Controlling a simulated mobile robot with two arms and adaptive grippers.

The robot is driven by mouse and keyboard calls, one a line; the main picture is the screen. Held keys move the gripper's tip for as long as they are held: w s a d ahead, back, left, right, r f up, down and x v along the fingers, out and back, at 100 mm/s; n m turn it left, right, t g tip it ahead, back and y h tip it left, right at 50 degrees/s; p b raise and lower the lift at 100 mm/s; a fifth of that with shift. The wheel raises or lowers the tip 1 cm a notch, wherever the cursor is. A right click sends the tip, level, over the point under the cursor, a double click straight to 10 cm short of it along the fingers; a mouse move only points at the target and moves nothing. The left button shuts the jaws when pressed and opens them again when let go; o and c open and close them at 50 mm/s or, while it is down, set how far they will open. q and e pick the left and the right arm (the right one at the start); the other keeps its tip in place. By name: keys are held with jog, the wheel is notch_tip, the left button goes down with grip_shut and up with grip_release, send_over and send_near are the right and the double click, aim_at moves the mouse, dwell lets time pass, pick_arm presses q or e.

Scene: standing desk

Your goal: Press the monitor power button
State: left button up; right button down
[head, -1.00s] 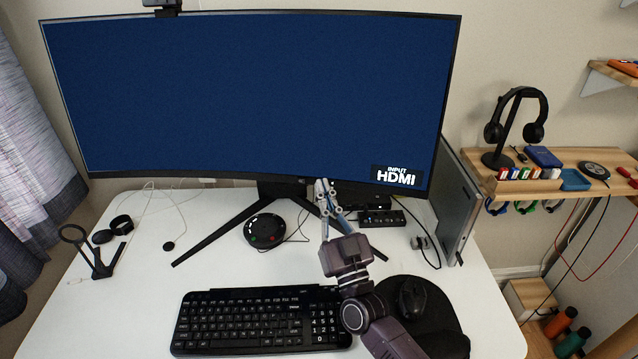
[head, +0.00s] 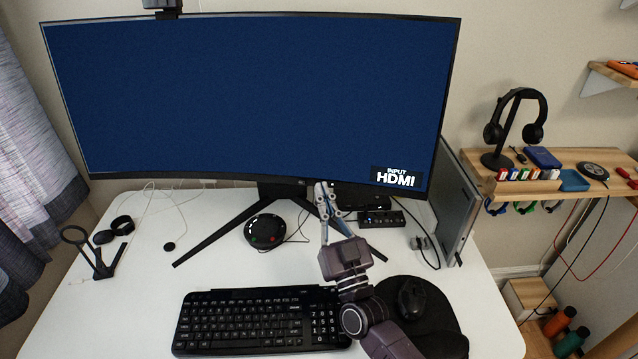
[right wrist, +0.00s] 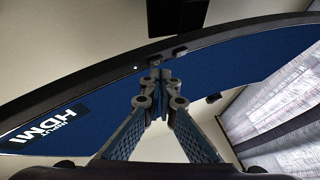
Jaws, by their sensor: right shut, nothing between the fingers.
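The monitor (head: 250,95) is a wide curved screen, lit plain blue with an "INPUT HDMI" label at its lower right. My right gripper (head: 321,186) is shut and empty, its fingertips at the monitor's lower edge, right of the stand. In the right wrist view the shut fingertips (right wrist: 158,76) point up at the underside of the black bezel (right wrist: 100,88). A small dark button-like piece (right wrist: 180,51) protrudes there, just beyond the tips, and a tiny white light shows to their left. I cannot tell whether the tips touch the bezel. My left gripper is out of view.
A keyboard (head: 255,320) and a mouse (head: 412,298) on a black pad lie near my right arm. A round black puck (head: 265,231) and a small hub (head: 381,218) sit below the monitor. The left part of the white desk (head: 130,300) is mostly clear.

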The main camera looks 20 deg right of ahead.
jog(key=shift+s+a+r+p, duration=0.15)
jog(key=shift+s+a+p, duration=0.3)
jog(key=shift+s, duration=0.4)
jog(key=shift+s+a+r+p, duration=0.2)
jog(key=shift+s+a+p, duration=0.3)
jog(key=shift+s, duration=0.3)
jog(key=shift+s+a+r+p, duration=0.15)
jog(key=shift+s+a+p, duration=0.3)
jog(key=shift+s, duration=0.4)
